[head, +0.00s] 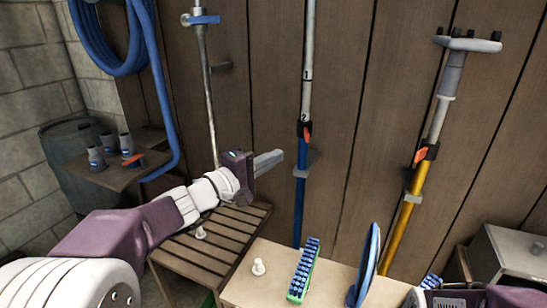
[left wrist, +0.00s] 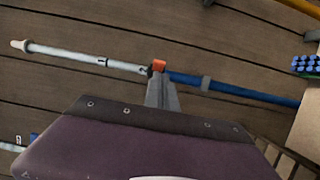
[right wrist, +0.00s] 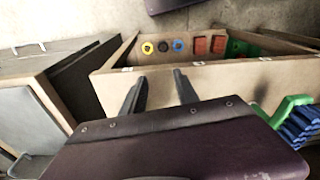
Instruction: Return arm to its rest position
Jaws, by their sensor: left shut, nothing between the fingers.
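My left arm comes in from the left in the head view. Its gripper (head: 275,158) is shut and empty, in front of the plank wall, to the left of a blue and white pole (head: 300,190). In the left wrist view the closed fingers (left wrist: 161,90) overlap the pole near its orange clamp (left wrist: 159,66). Nothing is held, and contact with the pole cannot be told. My right gripper (right wrist: 160,92) is open and empty, its two fingers apart before the wooden edge of a box (right wrist: 205,79). Only part of the right arm shows at the head view's lower right.
A yellow pole (head: 401,230) leans on the wall. A slatted bench (head: 212,245) stands below my left gripper. A brush (head: 303,270) and blue disc (head: 366,265) stand on a pale table (head: 250,285). A blue hose (head: 160,90) hangs left. The box holds coloured rings and blocks.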

